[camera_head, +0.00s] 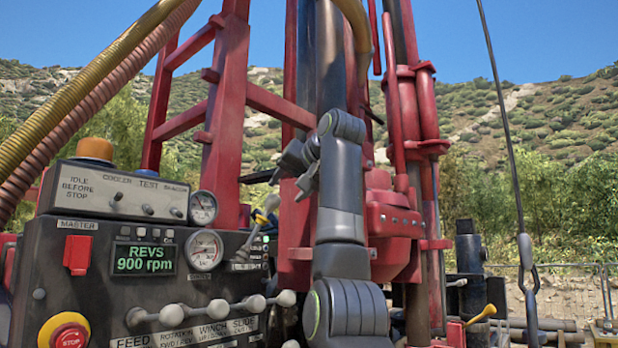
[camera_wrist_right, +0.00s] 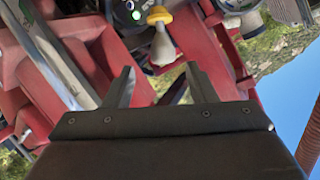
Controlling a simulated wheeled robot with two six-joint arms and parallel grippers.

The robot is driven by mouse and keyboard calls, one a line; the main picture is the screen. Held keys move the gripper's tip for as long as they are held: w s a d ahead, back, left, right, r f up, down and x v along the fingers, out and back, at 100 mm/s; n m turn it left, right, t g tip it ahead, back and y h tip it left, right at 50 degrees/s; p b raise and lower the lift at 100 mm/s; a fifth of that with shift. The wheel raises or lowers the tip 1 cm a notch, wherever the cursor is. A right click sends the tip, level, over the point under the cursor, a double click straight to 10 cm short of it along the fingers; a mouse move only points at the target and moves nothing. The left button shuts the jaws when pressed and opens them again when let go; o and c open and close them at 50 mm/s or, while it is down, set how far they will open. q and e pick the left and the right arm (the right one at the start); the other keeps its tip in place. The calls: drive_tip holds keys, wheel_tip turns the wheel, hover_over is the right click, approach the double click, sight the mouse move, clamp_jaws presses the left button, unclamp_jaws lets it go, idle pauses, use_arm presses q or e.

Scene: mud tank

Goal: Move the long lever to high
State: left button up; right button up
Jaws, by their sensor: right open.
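The long lever (camera_head: 262,217) has a pale grey knob and a yellow collar. It stands tilted up and right from the right end of the control panel, above a small label plate that I cannot fully read. My right gripper (camera_head: 290,172) is open and empty, a little above and right of the lever's knob in the head view. In the right wrist view the lever's knob (camera_wrist_right: 163,50) lies ahead of the gripper (camera_wrist_right: 158,78), roughly in line with the gap between the two fingers and apart from them. My left gripper is not in view.
The control panel (camera_head: 100,255) carries gauges, a red stop button (camera_head: 70,338), an orange lamp (camera_head: 95,149) and a row of grey-knobbed levers (camera_head: 218,308). Red mast steelwork (camera_head: 228,120) rises close behind the gripper. A hook (camera_head: 526,262) hangs at the right on a cable.

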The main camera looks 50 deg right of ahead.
drive_tip(key=b+v, duration=0.1)
drive_tip(key=v, duration=0.8)
drive_tip(key=shift+b, duration=0.3)
